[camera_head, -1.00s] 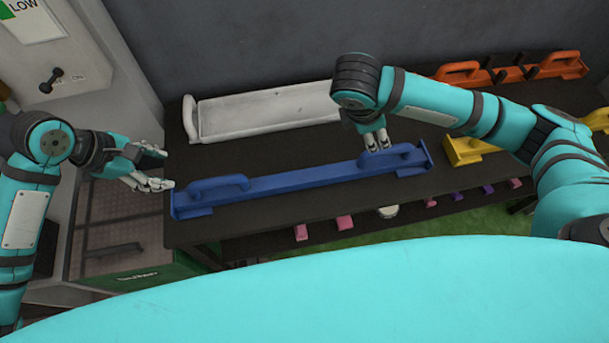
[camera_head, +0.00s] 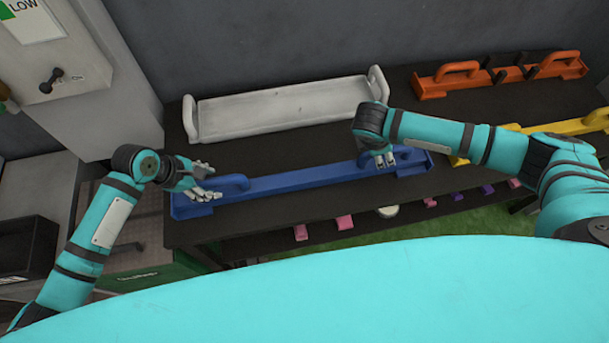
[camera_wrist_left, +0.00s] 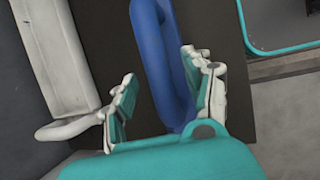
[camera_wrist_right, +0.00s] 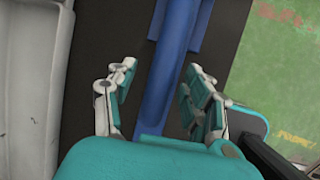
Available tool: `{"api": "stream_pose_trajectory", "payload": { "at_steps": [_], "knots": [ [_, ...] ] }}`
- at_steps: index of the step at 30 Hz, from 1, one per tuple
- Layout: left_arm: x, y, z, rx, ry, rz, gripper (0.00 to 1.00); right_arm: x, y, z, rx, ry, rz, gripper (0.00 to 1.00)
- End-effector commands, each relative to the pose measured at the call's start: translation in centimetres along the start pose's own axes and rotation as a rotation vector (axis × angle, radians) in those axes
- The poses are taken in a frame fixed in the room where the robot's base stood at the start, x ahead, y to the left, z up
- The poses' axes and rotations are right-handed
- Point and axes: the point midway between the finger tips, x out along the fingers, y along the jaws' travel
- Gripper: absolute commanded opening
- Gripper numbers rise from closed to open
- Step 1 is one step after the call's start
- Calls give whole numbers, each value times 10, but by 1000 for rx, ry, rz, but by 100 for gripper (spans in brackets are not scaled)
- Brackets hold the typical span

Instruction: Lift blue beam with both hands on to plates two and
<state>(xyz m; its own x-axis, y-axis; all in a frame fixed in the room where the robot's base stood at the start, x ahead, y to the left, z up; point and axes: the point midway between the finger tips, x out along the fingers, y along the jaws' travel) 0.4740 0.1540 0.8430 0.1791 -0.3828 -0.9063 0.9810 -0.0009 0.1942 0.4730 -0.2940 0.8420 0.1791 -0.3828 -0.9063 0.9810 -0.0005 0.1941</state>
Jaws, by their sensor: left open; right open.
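The blue beam (camera_head: 295,181) lies along the front of the dark table, with a raised handle near each end. My left gripper (camera_head: 211,180) is open at the beam's left handle (camera_head: 234,183). In the left wrist view the blue beam (camera_wrist_left: 160,60) runs between the open fingers, nearer the right one. My right gripper (camera_head: 385,162) is open over the beam's right handle (camera_head: 408,152). In the right wrist view the beam (camera_wrist_right: 168,70) passes between the open fingers. Whether any finger touches a handle cannot be told. No numbered plates can be made out.
A white tray (camera_head: 285,128) with end handles lies behind the beam. An orange beam (camera_head: 440,86) is at the back right and a yellow one (camera_head: 590,124) at the right. Small pink and purple pieces are on a lower shelf. Dark table (camera_head: 330,220) shows in front.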

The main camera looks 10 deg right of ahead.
Motion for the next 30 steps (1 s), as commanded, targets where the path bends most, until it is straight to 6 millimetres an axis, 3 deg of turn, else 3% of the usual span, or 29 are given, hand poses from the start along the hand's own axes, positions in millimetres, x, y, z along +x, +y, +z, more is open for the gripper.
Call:
{"api": "stream_pose_trajectory", "payload": {
  "at_steps": [13,24,30],
  "knots": [
    [9,0,0,1,1,0,50,9,0,0,-1,0,0,50],
    [8,0,0,1,0,0,2,8,0,0,-1,0,0,2],
    [8,0,0,0,0,1,0,8,0,0,-1,0,1,0]
  ]
}}
